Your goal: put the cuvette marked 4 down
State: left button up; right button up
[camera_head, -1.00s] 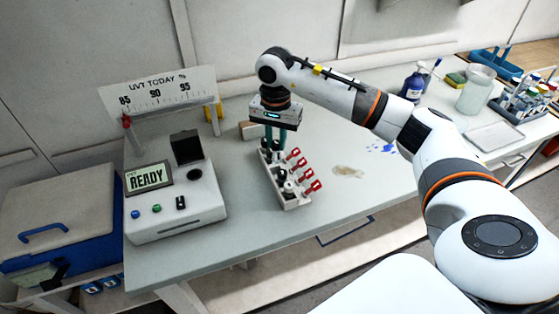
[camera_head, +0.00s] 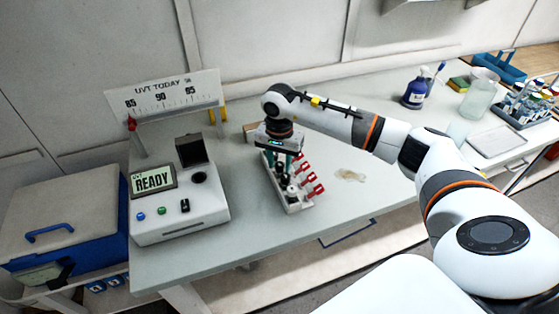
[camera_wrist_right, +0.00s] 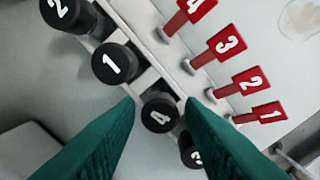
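The cuvette marked 4 (camera_wrist_right: 160,115) shows its black cap in the right wrist view, in line with the other caps in the white rack (camera_head: 298,208). My right gripper (camera_wrist_right: 160,102) has its green fingers apart, one on each side of this cap. A narrow gap seems to show on both sides. The cuvette's body is hidden below its cap. In the head view my right gripper is low over the far part of the rack. My left gripper is not in view.
Caps 1 (camera_wrist_right: 113,63), 2 (camera_wrist_right: 60,10) and 3 (camera_wrist_right: 193,152) stand close by. Red numbered flags (camera_wrist_right: 225,43) line one rack side. The reader (camera_head: 180,215) showing READY stands left of the rack. A brownish stain (camera_head: 350,175) lies to the right.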

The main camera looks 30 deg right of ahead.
aim_at(279, 164)
jog(key=shift+o, duration=0.5)
jog(key=shift+r+p, duration=0.3)
notch_tip(279, 164, up, 12)
jog(key=b, duration=0.4)
jog(key=shift+f, duration=0.2)
